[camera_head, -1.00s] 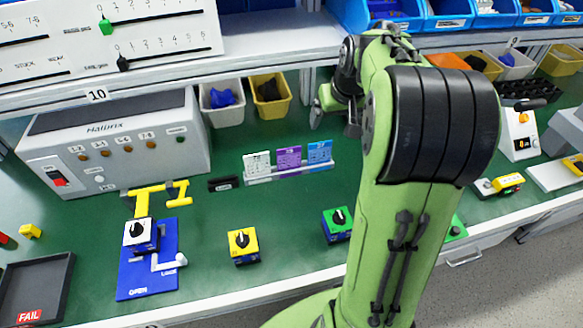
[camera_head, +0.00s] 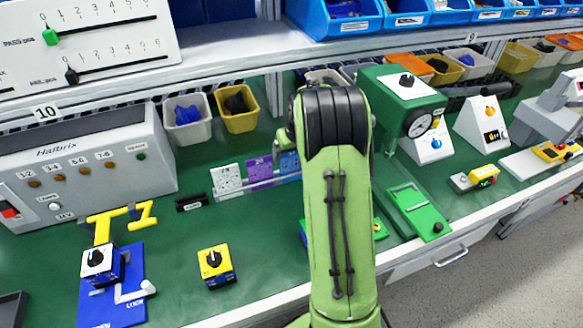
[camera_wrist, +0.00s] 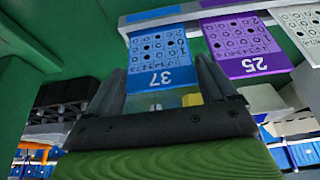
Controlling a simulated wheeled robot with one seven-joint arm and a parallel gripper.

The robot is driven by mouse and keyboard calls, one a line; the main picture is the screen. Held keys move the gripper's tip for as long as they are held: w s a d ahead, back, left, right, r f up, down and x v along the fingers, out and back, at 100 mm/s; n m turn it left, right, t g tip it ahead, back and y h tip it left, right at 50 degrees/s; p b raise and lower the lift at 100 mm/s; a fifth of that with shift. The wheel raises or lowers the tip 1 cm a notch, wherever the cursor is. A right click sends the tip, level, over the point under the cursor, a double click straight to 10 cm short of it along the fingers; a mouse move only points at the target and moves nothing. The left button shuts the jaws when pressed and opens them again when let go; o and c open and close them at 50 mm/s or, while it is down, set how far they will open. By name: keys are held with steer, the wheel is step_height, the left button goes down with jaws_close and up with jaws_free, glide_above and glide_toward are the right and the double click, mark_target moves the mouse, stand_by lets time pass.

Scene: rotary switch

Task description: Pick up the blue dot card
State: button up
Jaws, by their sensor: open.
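The blue dot card (camera_head: 290,163) stands at the right end of the card row in the head view, partly hidden by my arm. In the wrist view the blue dot card (camera_wrist: 160,50) has dark dots and the number 37, and appears upside down. My gripper (camera_wrist: 160,66) is open, and its two fingers frame the lower part of the card in that view. I see no contact, and the remaining distance is hard to tell. In the head view my gripper is mostly hidden behind my arm.
A purple card (camera_wrist: 240,45) numbered 25 and a white card (camera_wrist: 301,28) stand beside the blue one in the same holder. Bins (camera_head: 238,108) and a shelf edge lie behind. A green press-like device (camera_head: 402,90) stands to the right. A yellow switch (camera_head: 215,265) sits in front.

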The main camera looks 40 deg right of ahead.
steer(key=shift+w+d+f, duration=0.1)
steer(key=shift+w+f, duration=0.15)
steer(key=shift+f, duration=0.3)
steer(key=c, duration=0.7)
steer(key=shift+r, duration=0.15)
